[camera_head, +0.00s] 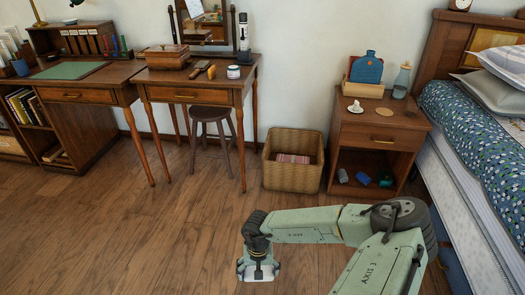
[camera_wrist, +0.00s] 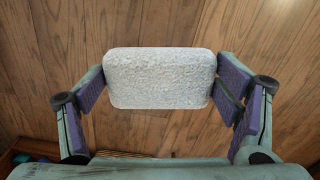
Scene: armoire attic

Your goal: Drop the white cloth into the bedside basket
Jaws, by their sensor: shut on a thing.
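The white cloth (camera_wrist: 160,78) is a rounded, textured white block in the wrist view. My gripper (camera_wrist: 162,92) is shut on it, with a purple pad at each of its sides. In the head view my gripper (camera_head: 259,271) hangs over the wooden floor at the lower middle, and a pale edge of the cloth shows there. The wicker bedside basket (camera_head: 288,178) stands on the floor farther back, against the wall and left of the nightstand. A striped folded cloth (camera_head: 293,159) lies inside it. The gripper is well in front of the basket, apart from it.
The nightstand (camera_head: 378,133) holds a blue board, a glass bottle and small items, with several objects on its lower shelf. The bed (camera_head: 470,190) is at the right. A stool (camera_head: 211,116) and desks (camera_head: 190,82) stand left of the basket. The floor before the basket is clear.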

